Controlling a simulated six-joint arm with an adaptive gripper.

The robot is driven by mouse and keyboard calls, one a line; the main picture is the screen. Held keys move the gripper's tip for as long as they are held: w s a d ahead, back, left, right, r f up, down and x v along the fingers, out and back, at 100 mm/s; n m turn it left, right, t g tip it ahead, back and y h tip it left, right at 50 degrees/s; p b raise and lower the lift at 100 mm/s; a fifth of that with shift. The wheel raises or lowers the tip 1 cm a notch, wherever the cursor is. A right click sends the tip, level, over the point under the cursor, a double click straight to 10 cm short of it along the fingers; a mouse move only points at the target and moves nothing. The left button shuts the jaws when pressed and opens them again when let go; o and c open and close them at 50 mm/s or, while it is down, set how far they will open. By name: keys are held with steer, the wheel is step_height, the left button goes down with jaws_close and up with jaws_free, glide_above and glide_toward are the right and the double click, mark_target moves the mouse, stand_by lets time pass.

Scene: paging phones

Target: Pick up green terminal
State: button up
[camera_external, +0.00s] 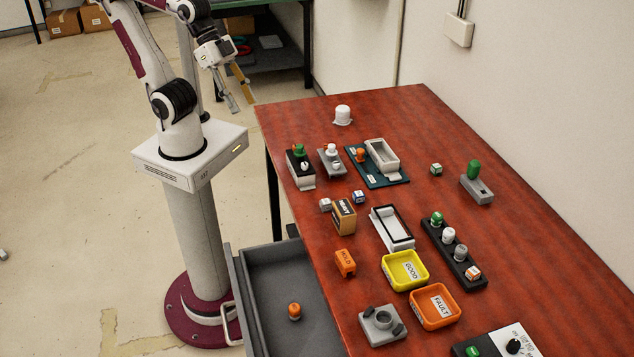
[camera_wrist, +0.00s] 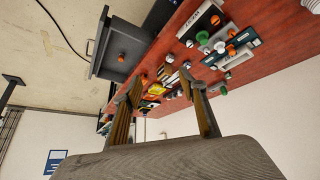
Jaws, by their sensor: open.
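Several green things lie on the red table, and I cannot tell which is the green terminal. A green knob (camera_external: 299,150) tops a black and white unit at the table's far left. A green upright cylinder (camera_external: 474,168) stands on a grey base at the right. A small green-and-white cube (camera_external: 436,169) sits left of it. A green-topped peg (camera_external: 437,218) stands in the black rack. The green knob also shows in the wrist view (camera_wrist: 202,37). My gripper (camera_external: 242,102) is open and empty, beyond the table's far left corner; its fingers frame the wrist view (camera_wrist: 164,78).
A yellow GOOD tray (camera_external: 392,282) and an orange FAULT tray (camera_external: 420,317) stand near the front. An open grey drawer (camera_external: 262,300) holds an orange peg (camera_external: 294,312). A white domed piece (camera_external: 343,114) stands at the far edge. The table's right side is mostly clear.

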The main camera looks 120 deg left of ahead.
steer(key=w+a+r+n+t+y, duration=0.1)
steer(key=w+a+r+n+t, duration=0.15)
steer(key=w, duration=1.55)
steer(key=w+a+r+n+t+y, duration=0.1)
steer(key=w+a+n+t, duration=0.15)
steer(key=w, duration=1.55)
steer(key=w+a+f+n+y, duration=0.3)
steer(key=w+a+f+y, duration=0.1)
steer(key=w+a+f, duration=0.55)
steer(key=n+g+y, duration=0.3)
steer(key=g+y, duration=0.1)
steer(key=y, duration=0.1)
glide_toward(436, 169)
steer(key=shift+w+a+r, duration=0.2)
steer(key=shift+w+a, duration=0.4)
steer(key=shift+w, duration=0.15)
steer(key=shift+s+a+f+g+y, duration=0.25)
steer(key=shift+a+f+g+y, duration=0.05)
steer(key=shift+f, duration=0.2)
steer(key=shift+a, duration=0.1)
